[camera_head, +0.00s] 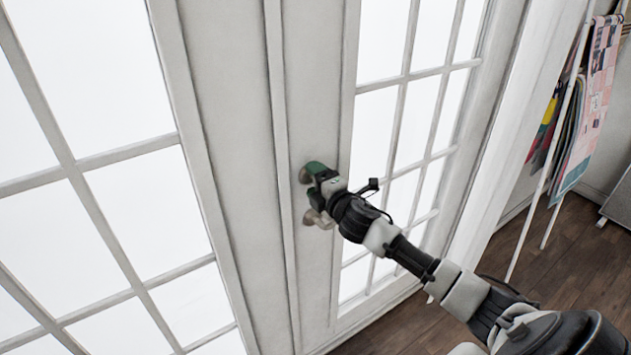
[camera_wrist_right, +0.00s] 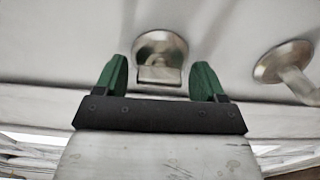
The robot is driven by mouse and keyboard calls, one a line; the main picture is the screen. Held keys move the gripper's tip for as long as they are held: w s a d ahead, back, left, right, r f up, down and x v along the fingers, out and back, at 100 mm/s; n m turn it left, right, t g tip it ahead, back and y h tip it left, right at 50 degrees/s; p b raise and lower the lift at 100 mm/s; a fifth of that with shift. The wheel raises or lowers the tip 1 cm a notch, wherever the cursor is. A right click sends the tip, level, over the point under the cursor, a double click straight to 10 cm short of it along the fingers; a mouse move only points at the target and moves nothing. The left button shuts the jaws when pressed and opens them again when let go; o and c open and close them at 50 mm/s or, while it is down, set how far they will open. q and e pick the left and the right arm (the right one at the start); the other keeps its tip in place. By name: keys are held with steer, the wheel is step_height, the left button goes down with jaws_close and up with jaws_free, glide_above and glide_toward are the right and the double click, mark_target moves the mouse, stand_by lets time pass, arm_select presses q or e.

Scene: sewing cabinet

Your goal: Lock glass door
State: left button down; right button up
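The white glass door (camera_head: 315,110) stands upright with its two leaves meeting, apparently closed. A round metal lock with a thumb turn (camera_wrist_right: 160,58) shows in the right wrist view; in the head view it is mostly hidden behind my right gripper (camera_head: 314,172). The right gripper's green fingers (camera_wrist_right: 160,76) are apart, one to each side of the lock's lower part, with nothing seen held. I cannot tell whether the fingers touch the lock. The metal door handle (camera_head: 318,219) is just below the lock and also shows at the right of the wrist view (camera_wrist_right: 285,66). My left gripper is not in view.
A white rack with hanging fabrics (camera_head: 598,90) stands at the right. A pale curtain or panel (camera_head: 515,130) hangs beside the door.

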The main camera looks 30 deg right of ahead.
steer(key=s+b, duration=0.2)
steer(key=s, duration=0.9)
steer(key=shift+w+f, duration=0.1)
stand_by(0.5)
